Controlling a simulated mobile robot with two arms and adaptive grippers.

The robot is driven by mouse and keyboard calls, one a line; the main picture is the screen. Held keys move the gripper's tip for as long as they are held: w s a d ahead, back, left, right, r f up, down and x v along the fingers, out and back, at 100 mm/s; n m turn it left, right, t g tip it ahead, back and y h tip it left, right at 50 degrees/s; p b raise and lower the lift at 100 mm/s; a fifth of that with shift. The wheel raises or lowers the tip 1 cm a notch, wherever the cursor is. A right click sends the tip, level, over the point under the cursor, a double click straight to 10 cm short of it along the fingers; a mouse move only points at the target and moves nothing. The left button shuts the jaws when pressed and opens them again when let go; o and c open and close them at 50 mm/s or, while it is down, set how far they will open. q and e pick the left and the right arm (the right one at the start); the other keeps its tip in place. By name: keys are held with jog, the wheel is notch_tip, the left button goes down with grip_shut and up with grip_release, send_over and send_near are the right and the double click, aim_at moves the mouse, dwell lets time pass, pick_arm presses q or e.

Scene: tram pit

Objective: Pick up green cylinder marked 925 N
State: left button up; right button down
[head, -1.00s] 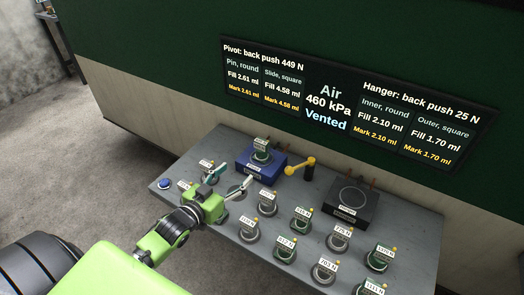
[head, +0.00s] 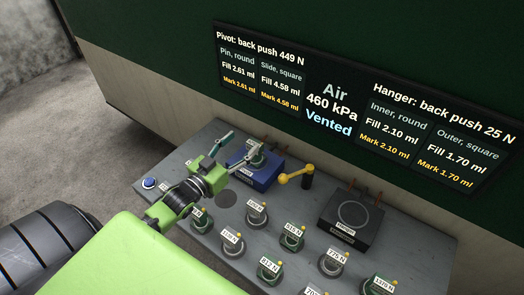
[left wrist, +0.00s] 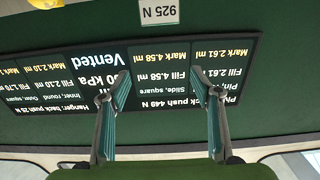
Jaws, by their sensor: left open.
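A green cylinder (head: 257,160) stands upright on the blue block at the back of the grey bench, partly hidden by my gripper. Its label is too small to read in the head view. In the left wrist view, which is upside down, a white label reading 925 N (left wrist: 160,11) shows at the top edge; the body under it is hardly visible. My left gripper (head: 237,146) is open and empty, with its teal fingertips just beside the green cylinder. The fingers (left wrist: 161,85) also stand apart in the wrist view. My right gripper is not in view.
The blue block (head: 262,178) has a yellow-handled lever (head: 296,175) to its right, then a black block (head: 350,222). Several labelled cylinders stand in front on the grey bench (head: 205,245). A blue button (head: 149,183) is at the left end. A display (head: 365,110) hangs behind.

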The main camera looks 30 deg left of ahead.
pick_arm(q)
jog(key=b, duration=0.6)
send_near(255, 142)
jog(key=w, duration=0.2)
jog(key=shift+w+d+f, duration=0.2)
jog(key=shift+w+d, duration=0.3)
jog(key=shift+w, duration=0.35)
jog(key=w, duration=0.1)
jog(key=w+p, duration=0.1)
jog(key=w, duration=0.3)
jog(key=shift+w+f+p, duration=0.15)
jog(key=shift+f+p, duration=0.1)
jog(key=shift+p, duration=0.15)
jog(key=shift+w, duration=0.4)
jog(key=c, duration=1.5)
jog(key=shift+r, duration=0.1)
jog(key=shift+c, duration=0.2)
